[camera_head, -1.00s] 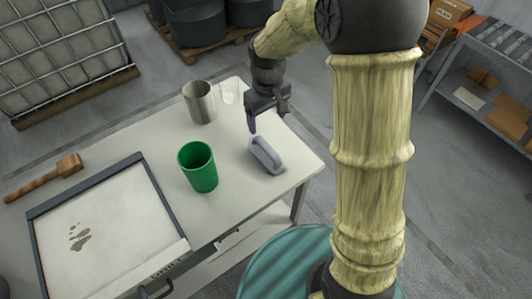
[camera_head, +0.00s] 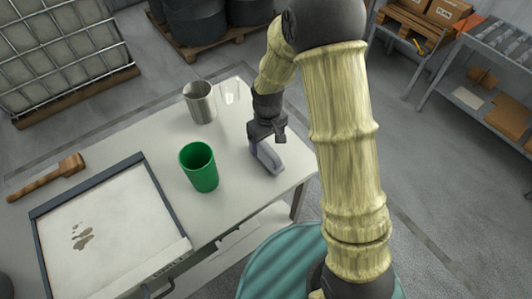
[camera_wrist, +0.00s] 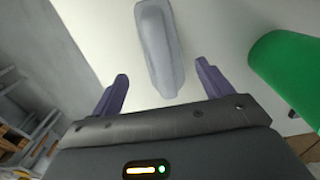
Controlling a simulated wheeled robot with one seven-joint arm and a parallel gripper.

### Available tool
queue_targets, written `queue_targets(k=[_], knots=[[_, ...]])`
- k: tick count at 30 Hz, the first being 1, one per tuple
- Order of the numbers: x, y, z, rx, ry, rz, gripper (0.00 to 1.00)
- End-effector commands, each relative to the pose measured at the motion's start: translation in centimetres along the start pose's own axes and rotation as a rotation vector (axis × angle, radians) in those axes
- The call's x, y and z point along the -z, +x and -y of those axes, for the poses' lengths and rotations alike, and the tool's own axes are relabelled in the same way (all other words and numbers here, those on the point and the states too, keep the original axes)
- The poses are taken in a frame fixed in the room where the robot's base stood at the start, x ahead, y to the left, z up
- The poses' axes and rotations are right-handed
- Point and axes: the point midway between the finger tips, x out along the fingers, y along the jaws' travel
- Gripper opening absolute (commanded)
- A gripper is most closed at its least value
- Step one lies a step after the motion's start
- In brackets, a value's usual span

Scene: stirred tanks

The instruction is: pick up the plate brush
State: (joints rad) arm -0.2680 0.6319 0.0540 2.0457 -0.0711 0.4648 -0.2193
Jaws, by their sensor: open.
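In the wrist view the brush (camera_wrist: 160,48) lies lengthwise ahead of and between my two purple fingers. My gripper (camera_head: 263,146) is over the brush in the head view and hides part of it. In the wrist view my gripper (camera_wrist: 162,72) is open, with space on both sides of the brush. Whether the fingertips are down at its height I cannot tell.
A green cup (camera_head: 199,168) stands just left of the brush and also shows in the wrist view (camera_wrist: 288,72). A steel beaker (camera_head: 200,102) stands behind. A framed tray (camera_head: 148,205) and a brown wooden-handled tool (camera_head: 45,179) lie to the left. The white table (camera_head: 236,205) is bare in front.

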Motion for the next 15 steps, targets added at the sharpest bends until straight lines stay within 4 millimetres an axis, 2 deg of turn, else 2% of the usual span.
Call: queue_targets(k=[15], knots=[[0.1,5.0,0.4,0.001,0.000,0.003,0.79]])
